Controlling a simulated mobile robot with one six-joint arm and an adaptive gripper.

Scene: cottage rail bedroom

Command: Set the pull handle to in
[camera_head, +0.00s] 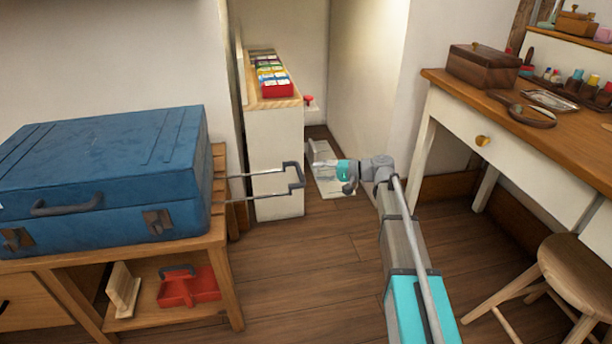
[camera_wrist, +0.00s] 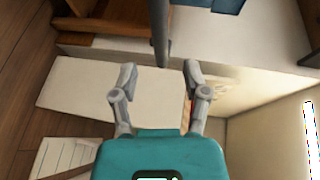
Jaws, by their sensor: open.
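The blue suitcase (camera_head: 105,165) lies on a wooden bench at the left. Its grey pull handle (camera_head: 297,175) is extended to the right, with bare rods showing between suitcase and grip. My gripper (camera_head: 322,170) is just right of the handle's grip, reaching toward it. In the wrist view my gripper (camera_wrist: 160,68) has its two fingers spread apart. A dark grey bar of the pull handle (camera_wrist: 160,32) runs down from the top edge and ends near the gap between the fingertips. I cannot tell whether it touches a finger.
A narrow white cabinet (camera_head: 274,165) with a row of coloured items stands behind the handle. A wooden desk (camera_head: 560,135) and stool (camera_head: 575,270) are at the right. The bench's lower shelf holds a red caddy (camera_head: 190,290). Wooden floor (camera_head: 310,275) is clear in the middle.

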